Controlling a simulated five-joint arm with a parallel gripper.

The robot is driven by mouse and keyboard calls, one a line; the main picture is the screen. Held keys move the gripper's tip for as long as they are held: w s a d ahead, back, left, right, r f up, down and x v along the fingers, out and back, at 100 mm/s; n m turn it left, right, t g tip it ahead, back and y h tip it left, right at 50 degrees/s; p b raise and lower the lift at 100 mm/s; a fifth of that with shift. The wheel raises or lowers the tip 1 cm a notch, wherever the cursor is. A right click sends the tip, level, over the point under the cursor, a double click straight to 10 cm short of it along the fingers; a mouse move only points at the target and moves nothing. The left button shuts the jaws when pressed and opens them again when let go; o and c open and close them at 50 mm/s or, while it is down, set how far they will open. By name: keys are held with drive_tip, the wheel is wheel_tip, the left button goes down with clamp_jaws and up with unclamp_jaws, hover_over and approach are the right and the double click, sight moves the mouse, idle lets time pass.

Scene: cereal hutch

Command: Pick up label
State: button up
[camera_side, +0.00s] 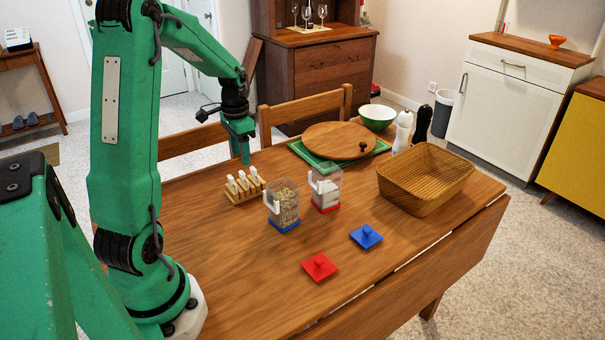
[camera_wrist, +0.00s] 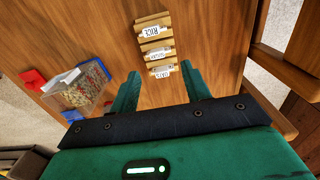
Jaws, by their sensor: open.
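A small wooden rack (camera_side: 246,196) on the table holds upright white labels (camera_side: 243,181). In the wrist view it holds three of them: one reads RICE (camera_wrist: 153,31), the middle one looks like SUGAR (camera_wrist: 159,53), and the nearest looks like OATS (camera_wrist: 163,71). My gripper (camera_side: 245,160) points down, above and slightly behind the rack in the side view. In the wrist view my gripper (camera_wrist: 161,70) is open and empty, with the nearest label seen between its fingertips. The fingers appear apart from the labels.
A clear canister with grain (camera_side: 285,205) and another with white contents (camera_side: 326,189) stand right of the rack. A red lid (camera_side: 320,267) and a blue lid (camera_side: 366,236) lie in front. A basket (camera_side: 424,178), round board (camera_side: 338,141) and bowl (camera_side: 377,117) stand farther right.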

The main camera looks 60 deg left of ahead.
sight(243, 172)
drive_tip(key=shift+s+d+f, duration=0.1)
drive_tip(key=shift+f, duration=1.85)
drive_tip(key=shift+d+f, duration=0.1)
drive_tip(key=shift+f, duration=1.85)
drive_tip(key=c, duration=0.6)
